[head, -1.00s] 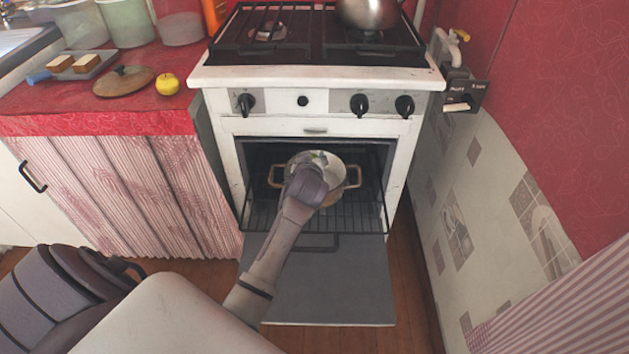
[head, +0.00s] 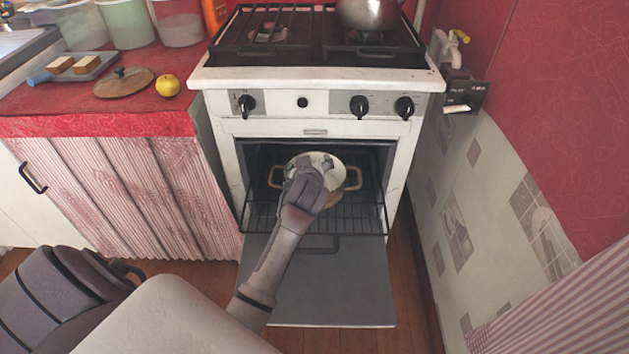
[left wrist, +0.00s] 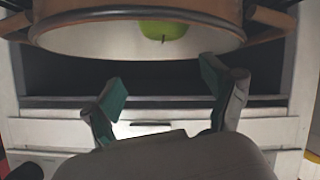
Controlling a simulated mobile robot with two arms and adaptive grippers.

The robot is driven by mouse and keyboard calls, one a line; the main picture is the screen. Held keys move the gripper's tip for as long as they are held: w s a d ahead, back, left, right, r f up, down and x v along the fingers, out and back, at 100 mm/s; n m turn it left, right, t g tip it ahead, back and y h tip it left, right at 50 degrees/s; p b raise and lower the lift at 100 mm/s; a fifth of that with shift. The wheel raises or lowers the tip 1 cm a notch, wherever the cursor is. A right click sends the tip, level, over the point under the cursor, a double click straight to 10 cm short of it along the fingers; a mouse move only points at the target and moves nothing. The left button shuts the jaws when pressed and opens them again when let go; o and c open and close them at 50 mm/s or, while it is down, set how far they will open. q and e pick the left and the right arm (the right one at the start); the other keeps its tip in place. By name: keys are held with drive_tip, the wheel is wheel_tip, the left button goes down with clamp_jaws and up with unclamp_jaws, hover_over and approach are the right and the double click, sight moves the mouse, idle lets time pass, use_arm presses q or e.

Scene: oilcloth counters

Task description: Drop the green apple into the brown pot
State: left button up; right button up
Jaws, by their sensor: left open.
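The brown pot (head: 337,192) stands on the rack inside the open oven, pale inside, with a handle on each side. In the left wrist view, the pot (left wrist: 90,38) shows at the top edge, and the green apple (left wrist: 165,30) lies inside it. My left gripper (left wrist: 160,78) is open, with nothing between its fingers, apart from the apple. In the head view, my left gripper (head: 322,166) is over the pot's opening and hides part of it; the apple cannot be made out there. My right gripper is not in view.
The oven door (head: 330,285) is folded down in front. A kettle (head: 368,12) stands on the stove. On the red counter are a yellow apple (head: 168,85), a round wooden lid (head: 123,84) and a tray with bread (head: 73,66). A wall is close on the right.

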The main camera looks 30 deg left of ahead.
use_arm(q)
drive_tip(key=v, duration=0.9)
drive_tip(key=shift+s, duration=0.35)
drive_tip(key=shift+d, duration=0.15)
